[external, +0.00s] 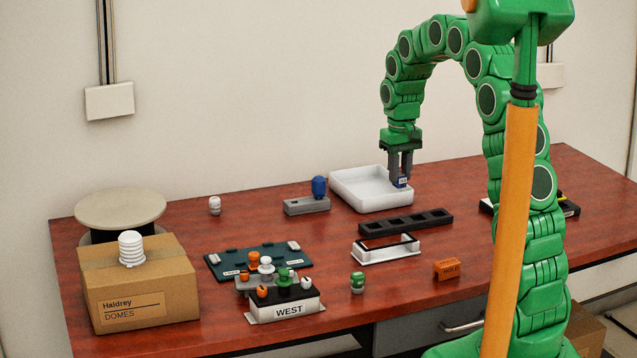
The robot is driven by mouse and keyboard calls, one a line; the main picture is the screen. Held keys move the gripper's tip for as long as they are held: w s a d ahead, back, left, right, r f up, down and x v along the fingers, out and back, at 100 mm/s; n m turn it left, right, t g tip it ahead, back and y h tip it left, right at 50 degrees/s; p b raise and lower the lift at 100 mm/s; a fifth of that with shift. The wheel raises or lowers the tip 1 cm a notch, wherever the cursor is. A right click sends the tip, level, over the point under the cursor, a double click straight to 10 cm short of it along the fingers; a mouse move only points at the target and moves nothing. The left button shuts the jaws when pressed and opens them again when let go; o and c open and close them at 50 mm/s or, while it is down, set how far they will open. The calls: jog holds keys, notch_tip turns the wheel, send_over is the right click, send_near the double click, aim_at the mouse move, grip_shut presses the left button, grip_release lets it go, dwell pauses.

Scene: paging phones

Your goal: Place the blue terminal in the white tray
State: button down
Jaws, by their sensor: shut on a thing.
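The white tray (352,191) stands towards the back of the red-brown table, right of the middle. My gripper (401,178) points down at the tray's right end. It is shut on a small blue block with a pale label, the blue terminal (402,183). The terminal is at or just above the tray's right side; I cannot tell whether it touches the tray. The fingers hide part of it.
A grey block with a blue knob (319,187) stands left of the tray. A black slotted strip (406,222) and a white frame (386,248) lie in front of it. An orange block (447,269), the WEST stand (287,309) and a cardboard box (137,285) are nearer the front.

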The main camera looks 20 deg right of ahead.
jog(key=shift+m, duration=0.3)
jog(key=shift+w+d+f, duration=0.95)
jog(key=shift+w+f, duration=0.65)
jog(key=shift+w, duration=1.95)
jog(key=shift+w+d+f, duration=0.9)
jog(key=shift+w+f, duration=0.75)
jog(key=shift+w, duration=1.85)
jog(key=shift+w+d+f, duration=0.95)
jog(key=shift+w+f, duration=0.65)
jog(key=shift+w, duration=1.95)
jog(key=shift+w+f, duration=0.1)
jog(key=shift+w+f, duration=0.2)
jog(key=shift+w, duration=0.05)
jog(key=shift+f, duration=1.55)
jog(key=shift+f, duration=0.15)
jog(key=c, duration=0.9)
grip_release()
